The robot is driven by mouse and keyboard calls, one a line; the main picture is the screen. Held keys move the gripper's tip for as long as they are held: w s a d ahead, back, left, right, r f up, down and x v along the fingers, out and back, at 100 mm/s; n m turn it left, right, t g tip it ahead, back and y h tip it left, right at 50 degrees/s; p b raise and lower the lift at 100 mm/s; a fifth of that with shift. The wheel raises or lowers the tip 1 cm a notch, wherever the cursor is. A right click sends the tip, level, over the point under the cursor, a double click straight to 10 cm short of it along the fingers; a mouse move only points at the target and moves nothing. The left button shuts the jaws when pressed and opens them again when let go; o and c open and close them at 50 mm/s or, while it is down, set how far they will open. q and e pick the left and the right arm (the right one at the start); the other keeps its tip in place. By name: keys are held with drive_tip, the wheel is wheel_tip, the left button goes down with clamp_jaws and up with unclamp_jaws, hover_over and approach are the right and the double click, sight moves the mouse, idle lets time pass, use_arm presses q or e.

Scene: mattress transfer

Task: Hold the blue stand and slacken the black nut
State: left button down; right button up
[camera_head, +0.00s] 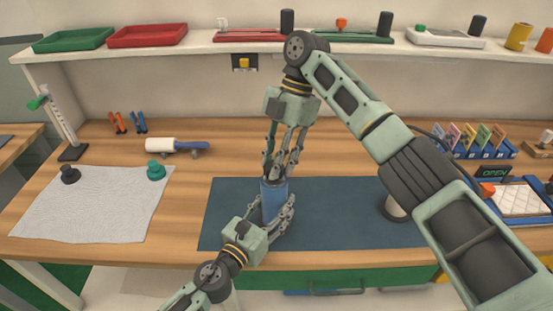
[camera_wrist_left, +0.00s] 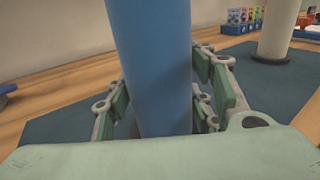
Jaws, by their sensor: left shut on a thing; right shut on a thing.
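The blue stand (camera_head: 273,203) stands upright on the dark blue mat (camera_head: 340,213). My left gripper (camera_head: 272,218) is shut around the stand's body from the front. In the left wrist view the stand (camera_wrist_left: 152,65) fills the middle, with the fingers of my left gripper (camera_wrist_left: 160,110) on both sides of it. My right gripper (camera_head: 281,165) comes down from above and is shut on the black nut (camera_head: 273,182) at the top of the stand. The nut is mostly hidden by the fingers.
A white cylinder (camera_head: 395,208) stands on the mat to the right, partly behind my right arm. A white cloth (camera_head: 95,205) with a black knob (camera_head: 70,174) and a green knob (camera_head: 156,171) lies at the left. A white roller (camera_head: 162,145) lies behind. The mat's left part is clear.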

drive_tip(key=shift+s+a+n, duration=0.1)
drive_tip(key=shift+a+n, duration=0.3)
drive_tip(key=o, duration=1.1)
drive_tip(key=shift+c, duration=0.2)
drive_tip(key=shift+d, duration=0.15)
drive_tip(key=shift+r, duration=0.2)
drive_tip(key=v, duration=0.7)
drive_tip(key=shift+w, duration=0.25)
drive_tip(key=shift+c, duration=0.2)
